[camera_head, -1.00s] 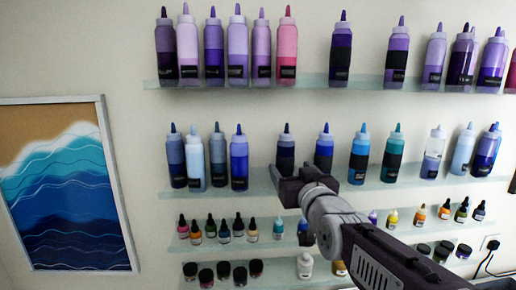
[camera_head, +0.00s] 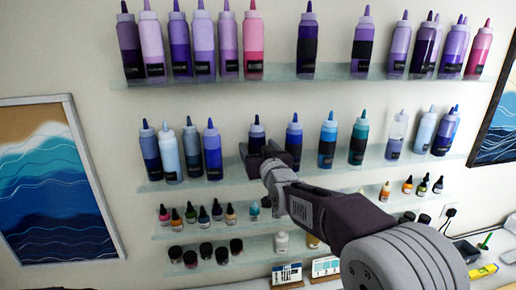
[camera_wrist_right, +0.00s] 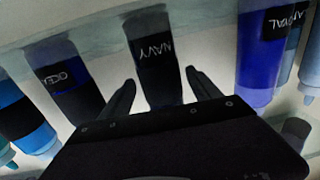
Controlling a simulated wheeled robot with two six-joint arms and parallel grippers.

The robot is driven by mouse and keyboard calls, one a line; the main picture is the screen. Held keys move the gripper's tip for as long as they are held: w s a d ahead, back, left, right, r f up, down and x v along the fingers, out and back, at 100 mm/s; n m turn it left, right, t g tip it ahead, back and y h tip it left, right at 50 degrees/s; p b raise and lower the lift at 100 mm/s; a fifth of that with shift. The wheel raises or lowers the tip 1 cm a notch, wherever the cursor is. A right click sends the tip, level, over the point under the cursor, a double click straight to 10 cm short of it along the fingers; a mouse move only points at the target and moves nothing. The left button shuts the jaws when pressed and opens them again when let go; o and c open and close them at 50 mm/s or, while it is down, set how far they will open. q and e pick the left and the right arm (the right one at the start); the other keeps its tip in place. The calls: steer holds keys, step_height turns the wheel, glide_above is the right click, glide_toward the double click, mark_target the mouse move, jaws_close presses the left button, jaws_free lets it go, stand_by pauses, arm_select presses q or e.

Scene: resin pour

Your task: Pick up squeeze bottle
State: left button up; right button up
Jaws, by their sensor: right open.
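Squeeze bottles with pointed tips stand on the two upper wall shelves. A dark bottle (camera_head: 257,132) on the middle shelf has its lower part hidden behind my right gripper (camera_head: 262,157). In the right wrist view, a dark bottle labelled NAVY (camera_wrist_right: 155,62) stands between the two spread fingers of my open right gripper (camera_wrist_right: 162,82). I cannot tell whether the fingers touch it or how far they reach around it. My left gripper is not in view.
In the wrist view, an OCEAN bottle (camera_wrist_right: 68,80) and a blue bottle (camera_wrist_right: 258,65) flank the NAVY one closely. Below the middle shelf (camera_head: 215,185) are small dropper bottles (camera_head: 217,211) and jars (camera_head: 206,249). Wave pictures hang at both sides.

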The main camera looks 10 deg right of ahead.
steer(key=shift+a, duration=0.2)
steer(key=c, duration=0.6)
jaws_close()
steer(key=shift+d, duration=0.15)
